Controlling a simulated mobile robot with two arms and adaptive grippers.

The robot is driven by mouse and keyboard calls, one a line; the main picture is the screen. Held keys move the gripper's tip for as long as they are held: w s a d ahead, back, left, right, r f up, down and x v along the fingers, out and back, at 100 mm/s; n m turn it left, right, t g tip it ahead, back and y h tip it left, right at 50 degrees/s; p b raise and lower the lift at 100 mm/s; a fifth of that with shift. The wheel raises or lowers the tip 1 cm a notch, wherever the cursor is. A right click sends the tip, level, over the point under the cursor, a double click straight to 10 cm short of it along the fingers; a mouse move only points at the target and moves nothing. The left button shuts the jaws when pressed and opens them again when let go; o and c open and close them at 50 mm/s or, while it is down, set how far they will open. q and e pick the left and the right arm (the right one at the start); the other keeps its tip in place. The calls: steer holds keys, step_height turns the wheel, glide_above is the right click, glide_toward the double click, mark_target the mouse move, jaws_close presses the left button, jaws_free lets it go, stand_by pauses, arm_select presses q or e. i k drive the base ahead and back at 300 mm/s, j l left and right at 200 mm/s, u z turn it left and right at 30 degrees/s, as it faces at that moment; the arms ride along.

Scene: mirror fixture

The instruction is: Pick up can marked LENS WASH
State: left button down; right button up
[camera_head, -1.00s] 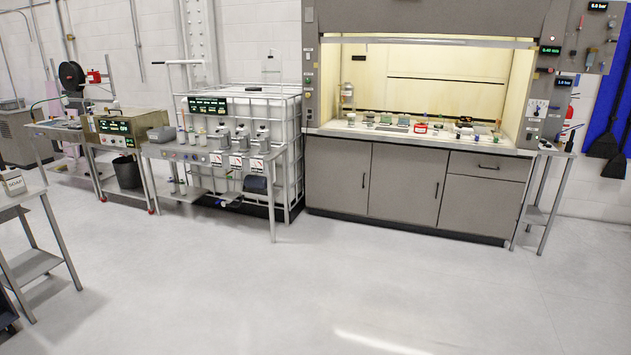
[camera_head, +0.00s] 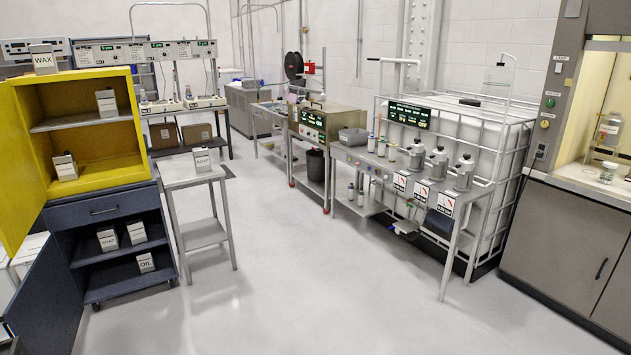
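Several pale, box-shaped cans with dark tops stand at the left. One marked WAX (camera_head: 43,60) is on top of the yellow cabinet (camera_head: 95,74). Inside the cabinet, one can (camera_head: 106,104) is on the upper shelf and another can (camera_head: 64,168) is on its floor. A can (camera_head: 201,160) stands on a small steel table (camera_head: 180,177). On the dark lower shelves are two cans (camera_head: 107,240) (camera_head: 136,233) and one marked OIL (camera_head: 146,262). I cannot read LENS WASH on any of them; several labels are too small. Neither gripper is in view.
The yellow door (camera_head: 12,170) and dark lower door (camera_head: 50,305) stand open. A steel bench (camera_head: 400,172) with several grey canisters stands right of centre, before a caged white tank (camera_head: 470,125). A fume hood cabinet (camera_head: 565,240) is at far right. The middle floor (camera_head: 300,270) is clear.

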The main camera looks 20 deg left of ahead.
mark_target(136, 229)
steer(key=i+j+u, duration=0.25)
steer(key=i+u, duration=0.15)
steer(key=i+j+u, duration=0.15)
steer(key=i+u, duration=0.65)
steer(key=i+l+u, duration=0.15)
steer(key=i+u, duration=0.25)
steer(key=i, duration=0.1)
